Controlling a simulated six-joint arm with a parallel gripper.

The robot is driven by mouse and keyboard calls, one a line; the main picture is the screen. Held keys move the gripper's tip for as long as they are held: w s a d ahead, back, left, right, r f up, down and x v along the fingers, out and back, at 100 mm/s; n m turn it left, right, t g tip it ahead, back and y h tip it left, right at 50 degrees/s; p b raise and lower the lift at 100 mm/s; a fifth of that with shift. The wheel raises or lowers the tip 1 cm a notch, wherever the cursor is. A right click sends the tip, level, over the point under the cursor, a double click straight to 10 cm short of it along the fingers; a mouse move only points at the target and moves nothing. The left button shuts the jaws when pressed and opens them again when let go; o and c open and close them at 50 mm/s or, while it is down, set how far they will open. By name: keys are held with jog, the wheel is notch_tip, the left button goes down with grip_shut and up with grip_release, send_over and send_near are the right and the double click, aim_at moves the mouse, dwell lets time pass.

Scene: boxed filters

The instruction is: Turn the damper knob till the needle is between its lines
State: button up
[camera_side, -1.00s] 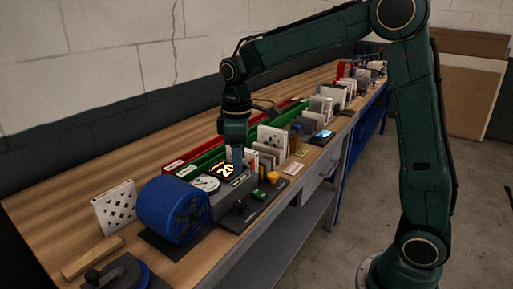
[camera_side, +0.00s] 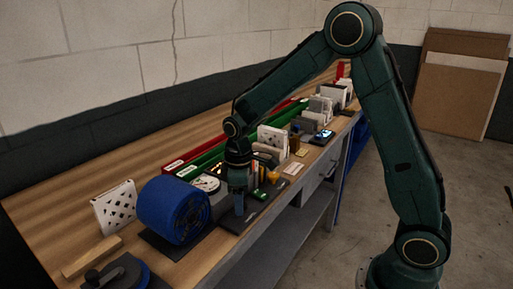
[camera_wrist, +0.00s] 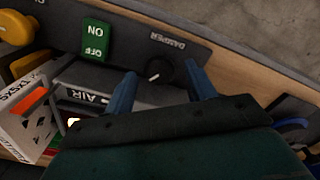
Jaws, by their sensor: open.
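The damper knob (camera_wrist: 158,70) is a small dark knob with a white mark, beside the DAMPER label on a dark panel (camera_wrist: 205,52). My gripper (camera_wrist: 161,69) is open, with one blue finger on each side of the knob and gaps between. In the side view my gripper (camera_side: 239,206) points down over the front panel and hides the knob. The gauge (camera_side: 206,183) is a white round dial behind the blue blower; its needle and lines are too small to read. I cannot tell how high the fingertips are above the panel.
A green ON/OFF switch (camera_wrist: 95,40) and a yellow knob (camera_wrist: 15,28) sit along the same panel. The blue blower (camera_side: 172,210) stands close to the left of my gripper. A white filter (camera_side: 115,207) leans at the left. Green and red trays (camera_side: 186,171) run behind.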

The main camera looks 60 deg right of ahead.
jog(key=shift+f, duration=0.35)
jog(key=c, duration=1)
jog(key=shift+m, duration=0.3)
jog(key=m, duration=0.3)
jog(key=shift+r+m, duration=0.1)
jog(key=shift+m, duration=2)
